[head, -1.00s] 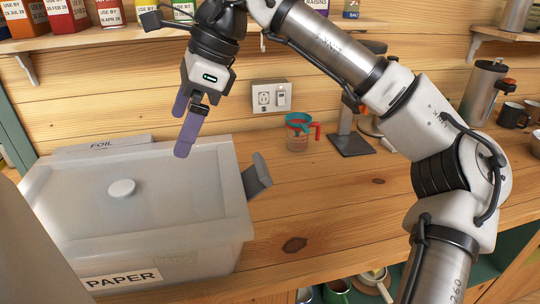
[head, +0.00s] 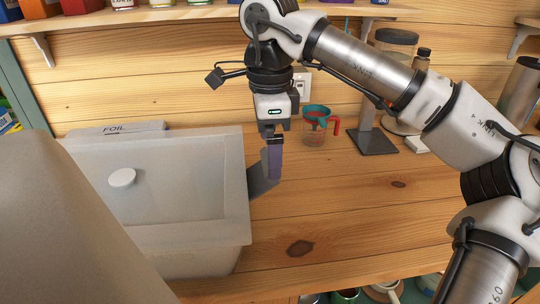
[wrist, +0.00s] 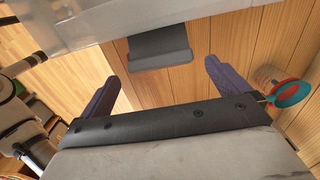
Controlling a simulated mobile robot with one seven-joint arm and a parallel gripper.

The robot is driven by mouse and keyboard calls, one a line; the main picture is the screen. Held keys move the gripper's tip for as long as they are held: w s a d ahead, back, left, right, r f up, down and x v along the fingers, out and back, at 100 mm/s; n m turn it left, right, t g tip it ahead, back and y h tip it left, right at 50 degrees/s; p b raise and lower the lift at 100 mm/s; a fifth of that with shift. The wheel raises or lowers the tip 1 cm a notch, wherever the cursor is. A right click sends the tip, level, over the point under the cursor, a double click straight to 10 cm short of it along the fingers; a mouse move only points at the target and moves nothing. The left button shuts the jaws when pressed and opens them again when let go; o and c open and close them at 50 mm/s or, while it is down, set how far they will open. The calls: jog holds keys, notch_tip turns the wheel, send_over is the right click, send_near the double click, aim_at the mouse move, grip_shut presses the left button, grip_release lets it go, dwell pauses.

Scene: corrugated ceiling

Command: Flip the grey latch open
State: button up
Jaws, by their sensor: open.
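The grey latch (head: 262,186) is on the right side of a translucent lidded box (head: 195,262) and juts outward at a slant. My gripper (head: 272,172) points down just beside the latch and partly hides it in the head view. In the wrist view the latch (wrist: 160,46) lies ahead of the space between the two spread purple fingers (wrist: 160,75). The gripper is open and holds nothing. I cannot tell whether a finger touches the latch. The box's lid, with a round white knob (head: 122,178), is on.
A measuring jug (head: 316,130) with a red handle and teal rim stands behind my gripper on the right. A box marked FOIL (head: 115,128) is behind the lidded box. A shelf (head: 170,17) runs above.

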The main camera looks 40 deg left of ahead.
aim_at(258, 173)
jog(key=shift+f, duration=1.6)
jog(key=c, duration=0.9)
jog(key=shift+w+d+f+g+y+b, duration=0.25)
jog(key=shift+w+f+g+y+b, duration=0.15)
jog(key=shift+g+y+b, duration=0.3)
jog(key=shift+w+d+f+g+y+b, duration=0.3)
jog(key=shift+f+g+y+b, duration=0.3)
jog(key=shift+g, duration=0.25)
jog(key=shift+w+d+f+g+y+b, duration=0.25)
jog(key=shift+w+f+g+y+b, duration=0.1)
jog(key=shift+g+y+b, duration=0.35)
